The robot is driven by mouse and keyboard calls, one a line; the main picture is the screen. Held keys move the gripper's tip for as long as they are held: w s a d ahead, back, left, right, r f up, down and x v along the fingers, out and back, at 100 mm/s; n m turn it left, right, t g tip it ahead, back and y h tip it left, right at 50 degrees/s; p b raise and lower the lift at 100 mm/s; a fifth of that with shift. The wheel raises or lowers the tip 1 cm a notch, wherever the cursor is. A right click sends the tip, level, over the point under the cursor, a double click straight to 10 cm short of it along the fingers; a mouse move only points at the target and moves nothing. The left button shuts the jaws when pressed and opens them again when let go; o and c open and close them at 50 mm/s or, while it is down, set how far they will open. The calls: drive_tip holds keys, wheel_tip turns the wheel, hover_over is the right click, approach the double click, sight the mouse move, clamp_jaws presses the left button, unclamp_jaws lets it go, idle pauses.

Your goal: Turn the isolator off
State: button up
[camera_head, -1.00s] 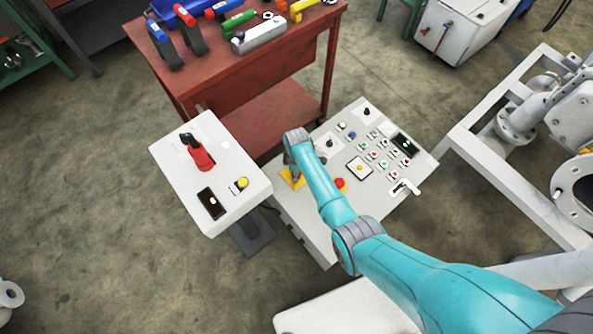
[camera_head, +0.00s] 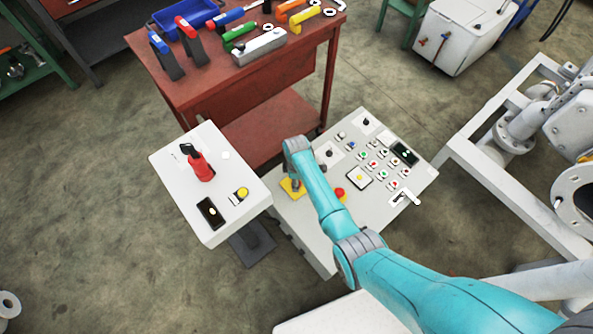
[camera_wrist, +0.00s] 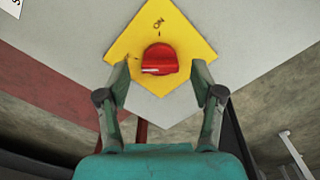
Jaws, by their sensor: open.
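The isolator is a red rotary knob (camera_wrist: 160,59) on a yellow diamond-shaped plate (camera_wrist: 160,27) in the wrist view. A pale mark shows along the knob's lower left edge. In the head view the yellow plate (camera_head: 289,188) sits at the left end of the grey control panel, and my arm partly covers it. My gripper (camera_wrist: 160,80) is open and empty. Its two fingertips stand left and right of the knob, slightly below it in the wrist view. I cannot tell how much depth separates the fingertips from the knob.
The control panel (camera_head: 328,216) carries several buttons, a red knob (camera_head: 340,193) and a white lever (camera_head: 407,198). A pedestal box (camera_head: 218,218) with a red handle (camera_head: 201,166) stands at left. A red tool bench (camera_head: 230,92) is behind; white pipe framing (camera_head: 515,195) is at right.

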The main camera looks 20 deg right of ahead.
wheel_tip(320, 180, up, 10)
drive_tip(key=shift+r, duration=0.25)
drive_tip(key=shift+s+f, duration=0.1)
idle(0.5)
drive_tip(key=s+f+m+t, duration=0.1)
drive_tip(key=s+f, duration=0.1)
drive_tip(key=s, duration=0.2)
drive_tip(key=s+f+m+t, duration=0.1)
drive_tip(key=s+f, duration=0.1)
drive_tip(key=s, duration=0.2)
drive_tip(key=s+f+m+t, duration=0.1)
drive_tip(key=s+f, duration=0.1)
drive_tip(key=s, duration=0.2)
drive_tip(key=shift+f+t, duration=0.3)
drive_tip(key=shift+f, duration=0.05)
drive_tip(key=s+r+m+t, duration=0.35)
drive_tip(key=s+r, duration=0.45)
drive_tip(key=s, duration=0.4)
drive_tip(key=s+r+m+t, duration=0.35)
drive_tip(key=s+r, duration=0.35)
drive_tip(key=s, duration=0.4)
drive_tip(key=s+r+m+t, duration=0.1)
drive_tip(key=s+r, duration=0.3)
drive_tip(key=r, duration=0.6)
drive_tip(key=s+r+m+t, duration=0.1)
drive_tip(key=s+r+t, duration=0.2)
drive_tip(key=r, duration=0.6)
drive_tip(key=shift+s+r+m, duration=0.35)
drive_tip(key=shift+s+m, duration=0.05)
drive_tip(key=shift+s, duration=0.15)
